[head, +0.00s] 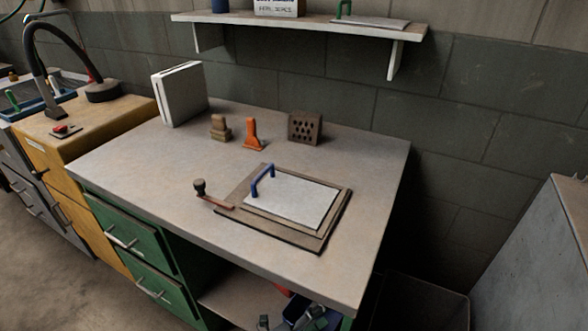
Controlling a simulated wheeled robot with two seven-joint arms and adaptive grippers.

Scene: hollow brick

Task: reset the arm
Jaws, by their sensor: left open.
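My right gripper is not in view. A brown brick with several holes (305,127) stands at the back of the bench. A grey plate with a blue handle (290,203) lies on a brown board (313,243) near the middle. A lever with a dark knob (200,187) sticks out at its left.
An orange tool (251,133), a brown stamp-like block (220,128) and a white box (180,93) stand along the back. A wall shelf (300,22) hangs above. Green drawers (125,235) are below. The bench's front left is clear.

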